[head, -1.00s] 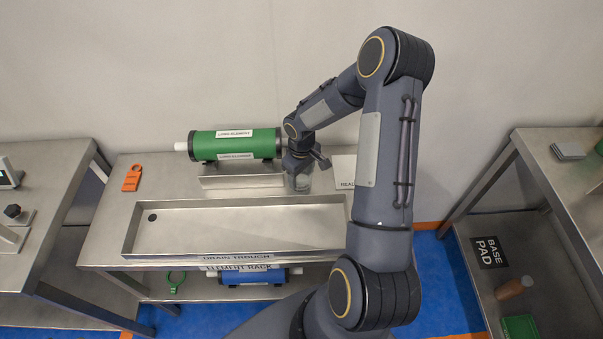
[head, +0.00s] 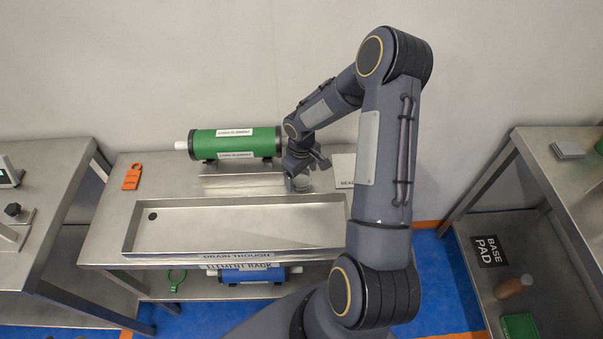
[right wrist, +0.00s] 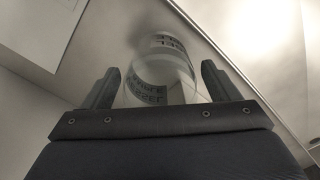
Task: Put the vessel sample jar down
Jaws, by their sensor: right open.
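The sample jar (head: 301,183) is a clear, glassy vessel on the steel bench, behind the right end of the drain trough (head: 235,251). In the right wrist view the jar (right wrist: 160,75) shows dark lettering and lies between two dark fingers. My right gripper (right wrist: 156,88) is open, with a finger on each side of the jar and visible space beside it. In the head view the right gripper (head: 300,165) is above the jar and hides its top. My left gripper is in neither view.
A green cylinder (head: 234,143) lies on a steel rack left of the jar. A pale labelled plate (head: 344,168) lies to its right. An orange tag (head: 132,177) lies at the bench's left. The trough looks empty.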

